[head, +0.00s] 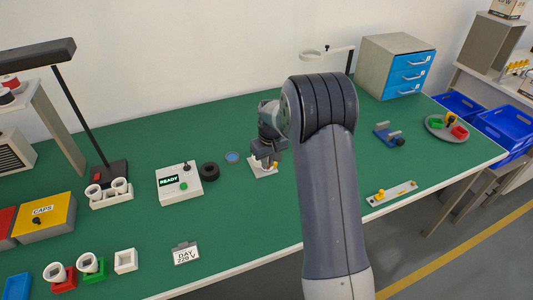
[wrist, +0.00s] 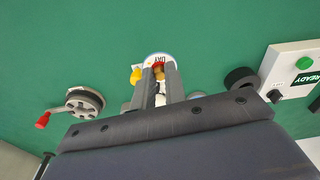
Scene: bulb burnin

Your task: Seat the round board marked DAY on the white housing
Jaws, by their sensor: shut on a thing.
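My gripper (head: 264,158) is low over the table in the middle of the head view. In the wrist view my gripper (wrist: 160,77) is shut on the round board marked DAY (wrist: 156,56), whose pale, blue-edged face shows upside-down letters beyond the fingertips. A red-brown part sits between the fingertips. In the head view a small white plate (head: 257,172) with yellow and red bits lies under the gripper; how it relates to the board is hidden. White cup-shaped housings stand in a red holder (head: 67,285) and a green holder (head: 97,276); which housing is meant is unclear.
A white READY box (head: 170,195) and a black ring (head: 210,171) are left of my gripper. A white rack (head: 112,200) holds more white cups. A DAY 229 V card (head: 186,254) stands near the front edge. A reel with a red handle (wrist: 84,103) shows in the wrist view.

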